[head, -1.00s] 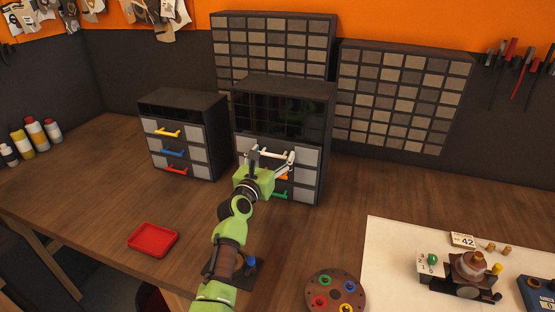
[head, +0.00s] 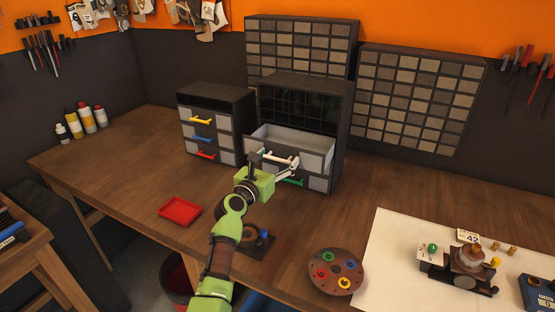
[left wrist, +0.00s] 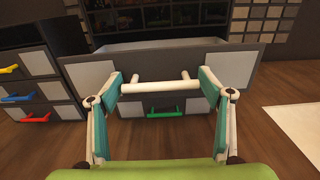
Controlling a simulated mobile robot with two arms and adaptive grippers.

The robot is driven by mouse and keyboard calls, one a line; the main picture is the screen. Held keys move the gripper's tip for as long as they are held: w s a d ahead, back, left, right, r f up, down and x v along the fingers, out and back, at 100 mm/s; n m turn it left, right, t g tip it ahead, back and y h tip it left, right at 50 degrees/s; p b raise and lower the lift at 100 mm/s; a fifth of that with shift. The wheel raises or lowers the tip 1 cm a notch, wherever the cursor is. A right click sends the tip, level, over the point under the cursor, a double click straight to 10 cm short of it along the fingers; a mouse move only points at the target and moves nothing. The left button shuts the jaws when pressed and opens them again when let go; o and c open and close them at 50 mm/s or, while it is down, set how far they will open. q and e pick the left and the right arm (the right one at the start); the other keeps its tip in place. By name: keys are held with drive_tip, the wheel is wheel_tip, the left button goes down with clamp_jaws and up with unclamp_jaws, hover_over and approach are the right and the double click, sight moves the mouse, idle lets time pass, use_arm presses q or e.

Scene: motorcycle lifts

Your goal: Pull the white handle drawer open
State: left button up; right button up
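The drawer with the white handle (head: 310,161) stands pulled out of the right dark cabinet (head: 343,125), and its pale inside shows from above. In the left wrist view, the white handle (left wrist: 160,87) runs crosswise on the drawer front (left wrist: 90,73). My left gripper (head: 272,164) is at this handle. Whether the fingertips touch the bar I cannot tell. My right gripper is not in view.
A green drawer handle (head: 293,181) is below. A smaller cabinet (head: 215,93) with yellow, blue and red handles stands to the left. A red tray (head: 180,210) and a round brown holder (head: 335,271) lie on the wooden bench. Bench space left of the tray is clear.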

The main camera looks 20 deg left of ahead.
use_arm(q)
drive_tip(key=o, duration=0.3)
drive_tip(key=shift+o, duration=0.2)
drive_tip(key=shift+s, duration=0.1)
drive_tip(key=s, duration=1.2)
drive_tip(key=shift+a, duration=0.2)
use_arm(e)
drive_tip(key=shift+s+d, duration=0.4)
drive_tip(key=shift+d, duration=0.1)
use_arm(q)
drive_tip(key=shift+s, duration=0.1)
